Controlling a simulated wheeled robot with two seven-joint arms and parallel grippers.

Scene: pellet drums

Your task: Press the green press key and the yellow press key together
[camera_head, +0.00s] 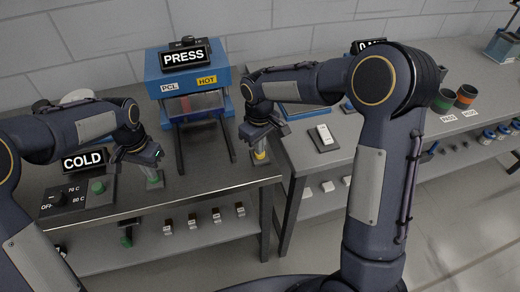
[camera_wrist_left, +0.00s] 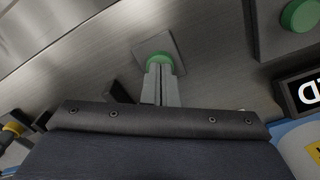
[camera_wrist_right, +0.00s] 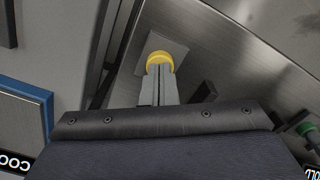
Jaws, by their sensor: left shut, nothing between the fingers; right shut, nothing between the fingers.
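The green press key (camera_head: 154,180) sits on a small grey plate near the front of the metal bench, left of the press. My left gripper (camera_head: 149,169) is shut and empty, pointing down over it. In the left wrist view the fingertips overlap the near edge of the green key (camera_wrist_left: 158,58). The yellow press key (camera_head: 260,156) is on the bench right of the press. My right gripper (camera_head: 258,147) is shut and empty over it. In the right wrist view the fingertips overlap the near edge of the yellow key (camera_wrist_right: 160,57). I cannot tell whether either gripper touches its key.
The blue press (camera_head: 155,75) with PRESS and HOT signs stands at the back between my arms, dark rails running forward. A COLD sign (camera_head: 84,160) and a control panel (camera_head: 62,200) with another green button (camera_head: 97,186) are at left. Small blocks lie on the lower shelf.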

